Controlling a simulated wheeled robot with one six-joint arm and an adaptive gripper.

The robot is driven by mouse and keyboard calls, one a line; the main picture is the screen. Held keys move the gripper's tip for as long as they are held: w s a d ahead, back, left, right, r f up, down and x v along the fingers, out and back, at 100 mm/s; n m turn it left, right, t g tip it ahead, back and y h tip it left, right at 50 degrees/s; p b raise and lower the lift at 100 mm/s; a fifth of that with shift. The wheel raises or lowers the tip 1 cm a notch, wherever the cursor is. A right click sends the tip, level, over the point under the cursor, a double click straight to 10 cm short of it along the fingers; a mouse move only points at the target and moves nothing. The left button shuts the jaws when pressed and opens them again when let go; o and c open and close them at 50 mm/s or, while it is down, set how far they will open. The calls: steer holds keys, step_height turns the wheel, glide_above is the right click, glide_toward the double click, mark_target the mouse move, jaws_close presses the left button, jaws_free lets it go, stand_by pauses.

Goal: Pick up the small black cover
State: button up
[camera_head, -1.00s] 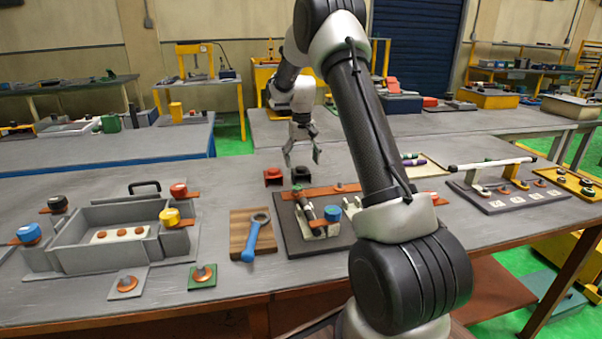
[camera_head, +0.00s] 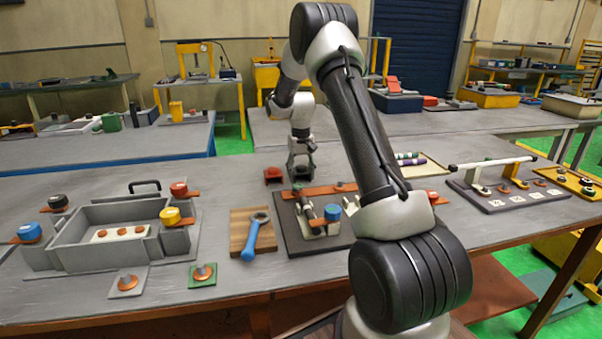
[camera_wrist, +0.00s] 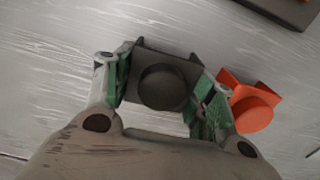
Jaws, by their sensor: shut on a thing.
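The small black cover (camera_wrist: 163,84) is a dark block with a round boss on top. In the wrist view it sits between the two green-padded fingers of my gripper (camera_wrist: 163,92), which are shut on its sides. In the head view the black cover (camera_head: 302,174) shows at the far part of the grey table, under my gripper (camera_head: 301,165). It looks at table level; I cannot tell whether it is lifted.
A red cover (camera_head: 273,175) of similar shape stands close beside it, and it also shows in the wrist view (camera_wrist: 252,106). A dark fixture plate (camera_head: 290,238) lies nearer. A wooden board (camera_head: 238,222) holds a blue-handled tool (camera_head: 250,243). Bare table lies behind the covers.

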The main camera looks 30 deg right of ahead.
mark_target(301, 165)
step_height(301, 165, up, 10)
stand_by(0.6)
stand_by(0.5)
